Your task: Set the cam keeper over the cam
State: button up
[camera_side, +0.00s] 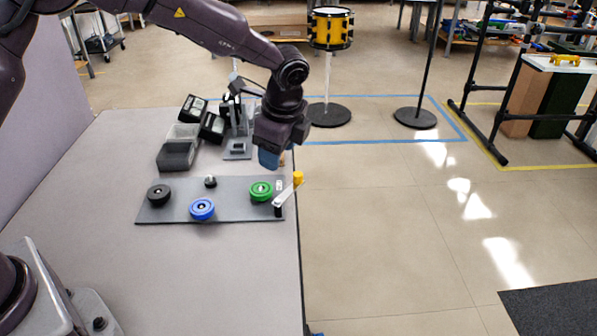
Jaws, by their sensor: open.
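A grey plate (170,213) lies on the table. On it are a black wheel (158,194), a blue wheel (202,209), a green wheel (261,191) and a small dark post with a pale top (210,182). A white crank arm with a yellow knob (298,178) stands at the plate's right end. I cannot tell which piece is the cam or the cam keeper. My gripper (269,158) is open and points down, above and behind the green wheel, apart from it. Its blue finger shows; the other finger is not clear. I see nothing held in it.
Grey bins (176,156) and dark boxes with pale contents (193,108) stand behind the plate, left of a small upright fixture (237,148). The table's right edge runs close to the plate. The table (190,280) is bare in front of the plate.

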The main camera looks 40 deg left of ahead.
aim_at(298, 174)
jog(key=w+f+m+t+y, duration=0.1)
jog(key=w+m+t, duration=0.1)
jog(key=w+m, duration=0.6)
jog(key=shift+m, duration=0.7)
jog(key=x, duration=0.8)
jog(key=s+x, duration=0.1)
jog(key=x, duration=0.3)
jog(key=shift+f, duration=0.45)
grip_shut()
